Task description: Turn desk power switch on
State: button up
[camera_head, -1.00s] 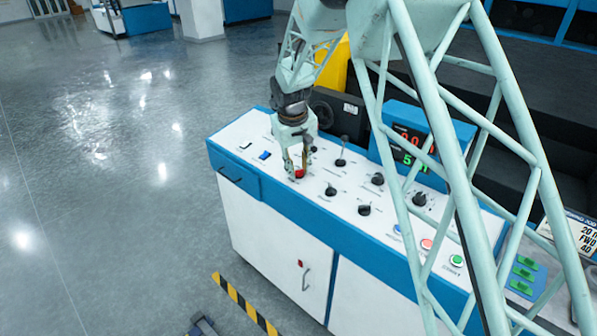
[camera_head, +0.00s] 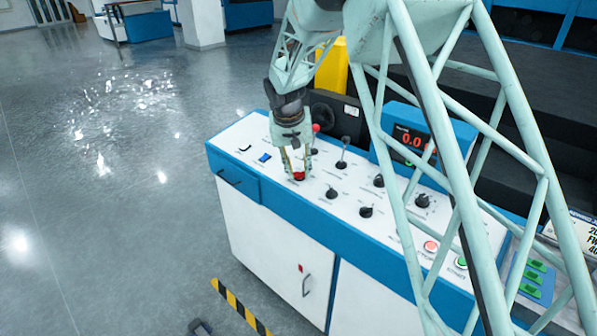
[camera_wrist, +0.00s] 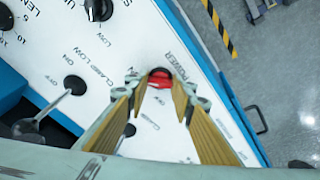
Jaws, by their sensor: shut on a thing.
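The desk power switch is a red rotary knob (camera_wrist: 160,78) beside the printed word POWER in the wrist view. In the head view the red knob (camera_head: 299,176) is near the front edge of the white desk top (camera_head: 240,134). My gripper (camera_head: 296,177) points down at it from above, its fingertips at the panel. In the wrist view my gripper (camera_wrist: 159,88) has one yellow-padded finger on each side of the knob, closed on it. The fingers partly hide the knob, and its on or off mark cannot be read.
Black knobs (camera_head: 331,192) and a lever (camera_head: 342,153) stand close by on the panel. A blue rocker (camera_head: 265,157) lies left of my gripper. A blue-framed display (camera_head: 414,140) with red digits stands behind. The floor on the left is clear.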

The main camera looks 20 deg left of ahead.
jog(key=o, duration=0.8)
jog(key=shift+o, duration=0.2)
jog(key=shift+r, duration=0.1)
jog(key=v, duration=1.1)
jog(key=shift+r, duration=0.35)
jog(key=shift+s, duration=0.15)
